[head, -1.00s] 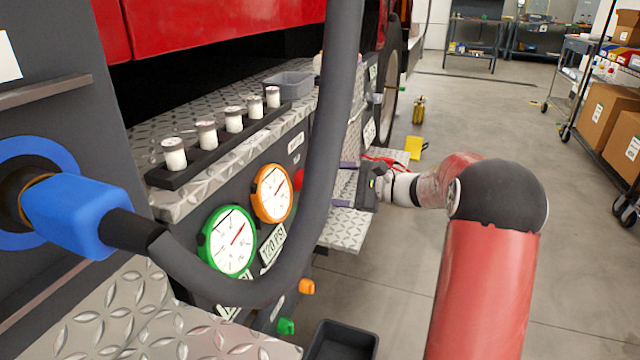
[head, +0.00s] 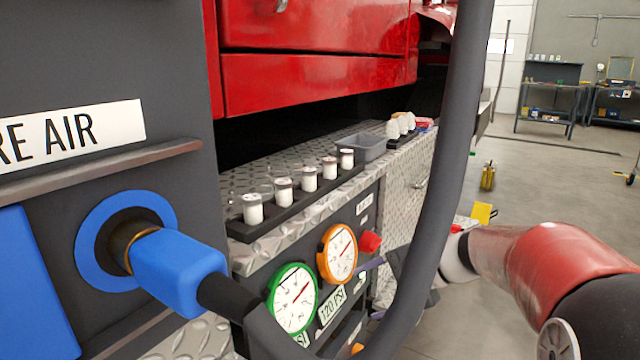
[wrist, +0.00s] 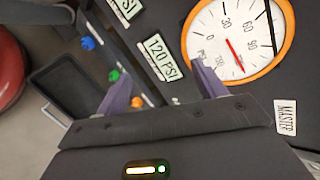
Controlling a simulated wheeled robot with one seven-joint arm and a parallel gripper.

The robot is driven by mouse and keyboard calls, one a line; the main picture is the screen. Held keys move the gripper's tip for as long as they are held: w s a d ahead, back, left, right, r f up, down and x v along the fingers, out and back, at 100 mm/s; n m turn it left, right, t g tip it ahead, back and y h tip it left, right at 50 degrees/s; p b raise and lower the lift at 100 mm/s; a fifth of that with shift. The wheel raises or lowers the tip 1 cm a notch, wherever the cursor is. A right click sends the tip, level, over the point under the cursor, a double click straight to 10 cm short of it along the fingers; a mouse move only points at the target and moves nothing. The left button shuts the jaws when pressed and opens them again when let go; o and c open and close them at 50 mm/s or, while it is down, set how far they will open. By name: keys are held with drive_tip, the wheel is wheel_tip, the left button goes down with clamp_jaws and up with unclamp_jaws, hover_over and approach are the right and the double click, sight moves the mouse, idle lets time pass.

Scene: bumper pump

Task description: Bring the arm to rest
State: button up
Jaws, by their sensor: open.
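My gripper (wrist: 160,85) is open and empty in the wrist view, its two purple fingers apart in front of the pump panel. The 120 PSI label (wrist: 162,57) shows between the fingers, and the orange-rimmed gauge (wrist: 238,38) is just beyond the right one. In the head view my gripper is partly hidden behind the thick dark hose (head: 455,150). One purple finger shows close to the red knob (head: 370,243); I cannot tell whether they touch. My red arm extends from the lower right corner towards the panel.
The blue coupling (head: 180,268) and its hose fill the near left. A green gauge (head: 293,298) sits on the panel below a rack (head: 300,205) of several white-capped jars. A black tray (wrist: 72,92) lies beside the panel. Open floor (head: 540,185) is at right.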

drive_tip(key=s+d+f+n+h, duration=0.1)
drive_tip(key=s+n+h, duration=0.3)
drive_tip(key=s, duration=0.7)
drive_tip(key=s+d+f+n+t+h, duration=0.1)
drive_tip(key=s+n+h, duration=0.4)
drive_tip(key=s, duration=0.6)
drive_tip(key=shift+d+n+t+h, duration=0.3)
drive_tip(key=shift+d+n, duration=0.1)
drive_tip(key=shift+d, duration=0.45)
drive_tip(key=shift+f, duration=0.1)
